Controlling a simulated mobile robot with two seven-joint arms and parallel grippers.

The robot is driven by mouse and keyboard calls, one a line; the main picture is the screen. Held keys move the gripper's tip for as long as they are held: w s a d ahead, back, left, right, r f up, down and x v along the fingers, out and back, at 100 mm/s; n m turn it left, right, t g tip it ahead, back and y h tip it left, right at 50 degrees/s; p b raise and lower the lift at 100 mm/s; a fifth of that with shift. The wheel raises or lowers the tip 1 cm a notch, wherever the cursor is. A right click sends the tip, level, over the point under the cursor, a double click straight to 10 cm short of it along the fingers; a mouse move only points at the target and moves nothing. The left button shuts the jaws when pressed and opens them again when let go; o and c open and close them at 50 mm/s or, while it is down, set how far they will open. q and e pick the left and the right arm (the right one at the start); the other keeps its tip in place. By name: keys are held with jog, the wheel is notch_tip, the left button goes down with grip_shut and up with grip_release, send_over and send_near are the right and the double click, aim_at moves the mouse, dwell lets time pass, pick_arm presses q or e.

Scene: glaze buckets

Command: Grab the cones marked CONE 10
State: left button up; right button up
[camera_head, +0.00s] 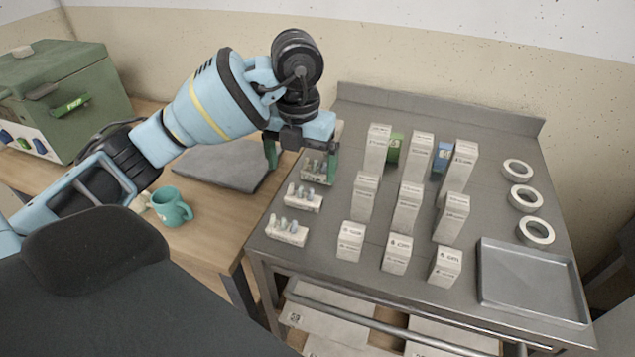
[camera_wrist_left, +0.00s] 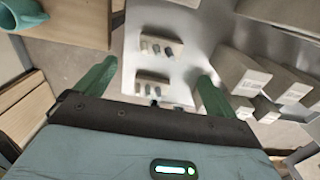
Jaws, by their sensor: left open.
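Three small pale cone holders with short grey-green and bluish cones stand along the left side of the metal table: the far holder (camera_head: 318,179), the middle holder (camera_head: 304,204) and the near holder (camera_head: 286,237). Their markings are too small to read, so I cannot tell which says CONE 10. My left gripper (camera_head: 302,172) is open above the far holder, its green fingers spread left and right of it. In the left wrist view, two holders (camera_wrist_left: 159,46) show between and beyond the open fingers (camera_wrist_left: 157,70). The right gripper is not in view.
Several tall white boxes (camera_head: 407,207) stand in rows right of the holders. Tape rolls (camera_head: 519,198) and a grey tray (camera_head: 530,283) lie at the right. Left of the metal table (camera_head: 330,262), a wooden table holds a teal mug (camera_head: 171,207) and dark cloth (camera_head: 225,165).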

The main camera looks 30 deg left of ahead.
aim_at(303, 187)
pick_arm(q)
jog(key=shift+w, duration=0.15)
jog(key=shift+s+f, duration=0.3)
jog(key=shift+f, duration=1)
jog(key=shift+w+f, duration=0.1)
jog(key=shift+w, duration=0.05)
jog(key=f, duration=0.4)
jog(key=shift+w+f, duration=0.25)
jog(key=shift+f, duration=0.15)
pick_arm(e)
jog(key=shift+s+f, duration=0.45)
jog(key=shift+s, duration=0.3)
